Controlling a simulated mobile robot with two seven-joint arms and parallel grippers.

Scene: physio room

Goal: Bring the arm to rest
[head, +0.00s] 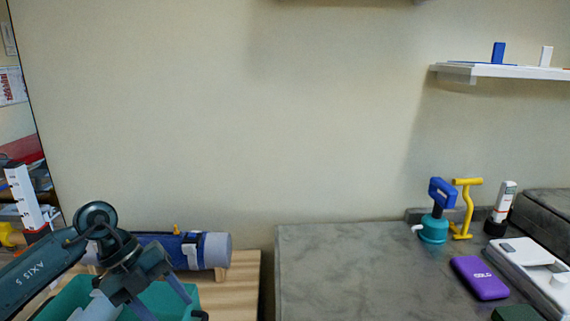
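My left arm comes in from the lower left, bent at a dark round joint. Its gripper (163,300) hangs over a teal open bin (198,297) and points down to the right. Its two grey fingers are apart, with nothing seen between them. The fingertips are close to the bottom edge of the picture, so how far they are above the bin's floor cannot be told. My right arm and gripper are not in view.
A blue and grey roll (216,251) lies on a wooden surface (240,283) behind the bin. The grey counter (345,270) is bare on its left. On its right are a teal-blue pump (434,229), a yellow handle (466,208) and a purple box (479,278). A shelf (500,71) is above.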

